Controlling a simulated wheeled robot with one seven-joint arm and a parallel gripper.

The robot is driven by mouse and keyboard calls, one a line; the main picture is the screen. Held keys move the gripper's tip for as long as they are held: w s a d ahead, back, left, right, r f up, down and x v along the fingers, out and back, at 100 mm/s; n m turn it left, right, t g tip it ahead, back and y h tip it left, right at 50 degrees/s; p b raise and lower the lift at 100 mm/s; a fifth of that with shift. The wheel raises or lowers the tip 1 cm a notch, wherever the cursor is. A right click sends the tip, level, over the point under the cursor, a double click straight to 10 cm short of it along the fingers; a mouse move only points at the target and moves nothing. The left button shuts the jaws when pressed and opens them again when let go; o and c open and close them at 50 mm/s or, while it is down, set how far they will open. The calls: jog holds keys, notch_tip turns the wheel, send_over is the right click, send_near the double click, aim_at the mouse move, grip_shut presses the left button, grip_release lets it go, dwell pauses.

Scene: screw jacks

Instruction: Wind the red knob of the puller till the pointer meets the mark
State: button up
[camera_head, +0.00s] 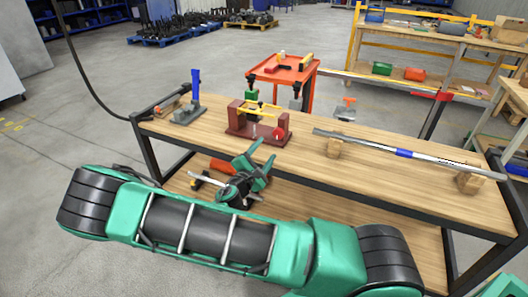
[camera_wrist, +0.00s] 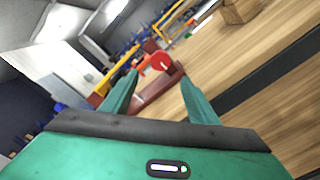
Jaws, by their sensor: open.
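The puller (camera_head: 240,121) is a dark red frame with a yellow bar across its top, standing on the workbench. Its red knob (camera_head: 278,134) is on the side facing me, low and to the right. My gripper (camera_head: 257,163) is open and empty in front of the bench's near edge, below and short of the knob. In the wrist view, the red knob (camera_wrist: 161,62) shows between the fingertips of my gripper (camera_wrist: 160,76), farther off and not touched. The pointer and the mark are too small to make out.
The workbench (camera_head: 310,165) also holds a blue-handled tool (camera_head: 196,90) at left and a long metal bar (camera_head: 400,152) on wooden blocks at right. A red cart (camera_head: 283,70) stands behind. Bare bench top lies either side of the puller.

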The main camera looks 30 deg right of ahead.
aim_at(276, 135)
jog(key=w+d+n, duration=0.2)
jog(key=d, duration=0.1)
jog(key=w+d+n, duration=0.4)
jog(key=d+n, duration=0.1)
jog(key=shift+w+d, duration=0.25)
jog(key=shift+d, duration=0.1)
dwell(0.5)
jog(key=shift+r, duration=0.1)
jog(key=c, duration=1)
jog(key=shift+c, duration=0.2)
